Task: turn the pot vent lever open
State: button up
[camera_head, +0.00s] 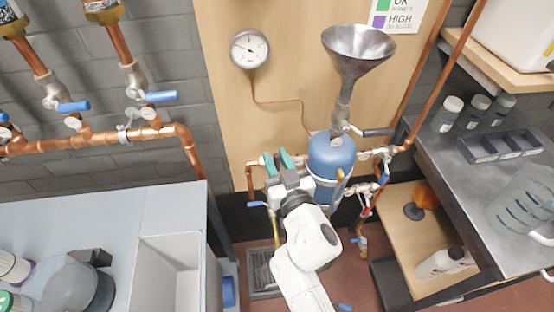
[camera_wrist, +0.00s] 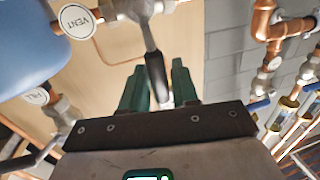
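The blue pot (camera_head: 331,155) stands under a metal funnel in the head view, and its side fills the upper left of the wrist view (camera_wrist: 25,45). A round VENT tag (camera_wrist: 75,20) hangs on the copper pipe beside it. The vent lever (camera_wrist: 156,75) has a dark handle that points down from a metal valve (camera_wrist: 140,8) toward my palm. My gripper (camera_head: 278,159) is left of the pot, its green fingers apart. In the wrist view, my gripper (camera_wrist: 158,85) has the handle between its fingers; no firm grip shows. My gripper hides the lever in the head view.
A gauge (camera_head: 250,49) is on the wooden panel above. The funnel (camera_head: 358,52) has a dark-handled valve (camera_head: 378,132) below it. Copper pipes with blue-handled valves run around the pot. A metal bench (camera_head: 450,180) is right; a grey counter with a basin (camera_head: 168,275) is left.

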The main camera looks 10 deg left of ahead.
grip_shut()
jog(key=shift+a, duration=0.15)
dwell(0.4)
jog(key=a+f+n+h+b, duration=0.1)
jog(key=a+f+n, duration=0.1)
jog(key=n, duration=0.2)
jog(key=s+a+f+n+h+b, duration=0.1)
jog(key=a+n, duration=0.1)
jog(key=n, duration=0.3)
jog(key=s+a+f+n+g+h+b, duration=0.1)
jog(key=a+f+n, duration=0.1)
jog(key=n, duration=0.3)
jog(key=shift+f, duration=0.3)
jog(key=shift+a+f+n+h+b, duration=0.1)
jog(key=shift+f+n+h+b, duration=0.4)
jog(key=shift+n, duration=0.4)
jog(key=shift+f, duration=0.15)
jog(key=shift+o, duration=1.1)
grip_release()
